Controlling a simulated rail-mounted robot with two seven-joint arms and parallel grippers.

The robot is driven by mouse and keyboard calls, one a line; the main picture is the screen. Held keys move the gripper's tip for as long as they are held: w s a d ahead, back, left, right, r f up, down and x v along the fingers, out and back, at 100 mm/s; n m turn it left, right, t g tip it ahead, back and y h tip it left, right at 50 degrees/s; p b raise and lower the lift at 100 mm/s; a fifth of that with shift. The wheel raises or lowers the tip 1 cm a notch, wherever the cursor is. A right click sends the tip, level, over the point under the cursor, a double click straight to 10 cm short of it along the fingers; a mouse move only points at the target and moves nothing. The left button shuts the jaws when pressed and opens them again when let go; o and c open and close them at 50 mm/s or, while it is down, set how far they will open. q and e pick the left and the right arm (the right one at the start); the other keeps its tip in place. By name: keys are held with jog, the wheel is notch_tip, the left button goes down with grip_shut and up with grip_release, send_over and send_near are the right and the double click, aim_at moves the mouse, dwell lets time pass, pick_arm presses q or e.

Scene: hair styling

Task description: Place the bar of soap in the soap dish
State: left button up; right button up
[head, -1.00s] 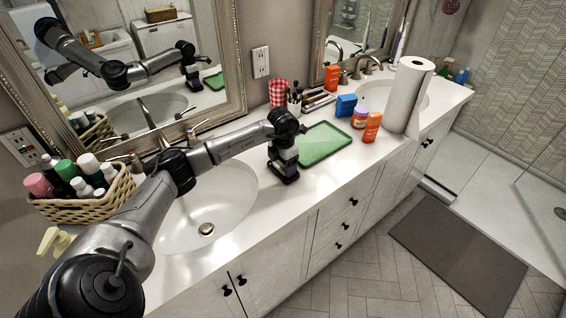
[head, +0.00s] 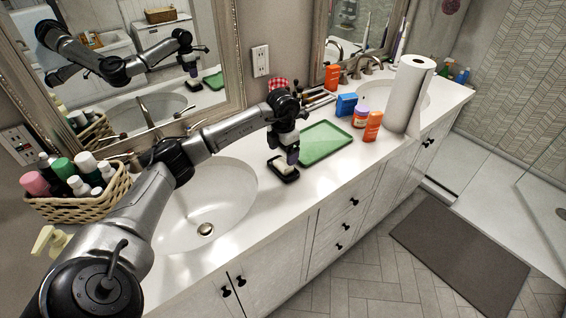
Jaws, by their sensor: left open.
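A pale bar of soap (head: 282,167) lies in a small black soap dish (head: 287,178) on the white counter, just right of the near sink. My left gripper (head: 292,158) is above and just behind the dish, pointing down. It is open, and the soap sits below it, apart from it as far as I can see. The gripper hides part of the dish's back edge. My right gripper is not in the head view.
A green tray (head: 322,144) lies right beside the gripper. Bottles, a blue box (head: 346,105) and a paper towel roll (head: 407,95) stand further right. A wicker basket (head: 80,205) of bottles is at the left. The counter's front strip is clear.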

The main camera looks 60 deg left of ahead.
aim_at(283, 164)
pick_arm(q)
notch_tip(283, 164, up, 7)
jog(key=b, duration=0.1)
dwell(0.3)
dwell(0.5)
